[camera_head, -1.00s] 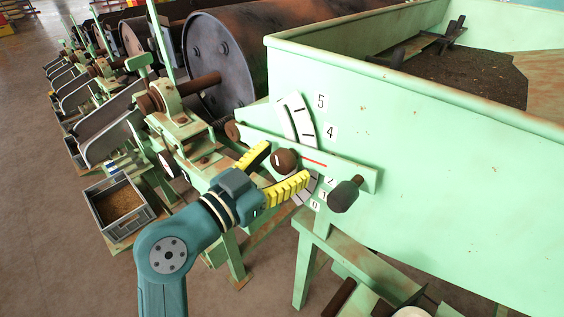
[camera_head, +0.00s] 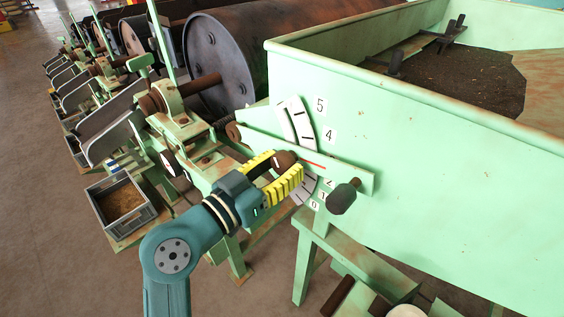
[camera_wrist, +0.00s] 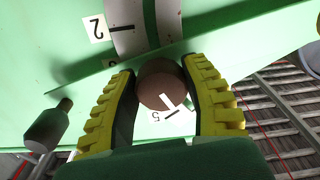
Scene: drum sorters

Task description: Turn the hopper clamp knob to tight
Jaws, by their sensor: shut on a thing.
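The hopper clamp knob (camera_head: 285,160) is a round brown knob with a white mark, on a green lever plate (camera_head: 340,172) with a red line, at the side of the green hopper (camera_head: 440,150). My gripper (camera_head: 278,172), with yellow ribbed fingers, is shut on the knob. In the wrist view the knob (camera_wrist: 160,86) sits between both fingers, and its white mark points down to the right. A white scale arc (camera_head: 302,125) with numbers 0 to 5 lies behind the plate; part of it is hidden by the plate and gripper.
A dark handle (camera_head: 343,196) sticks out from the plate's right end, close to my gripper; it also shows in the wrist view (camera_wrist: 47,126). A grey crate (camera_head: 150,212) stands at lower left. Rusty drums (camera_head: 220,60) stand behind. Floor at left is clear.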

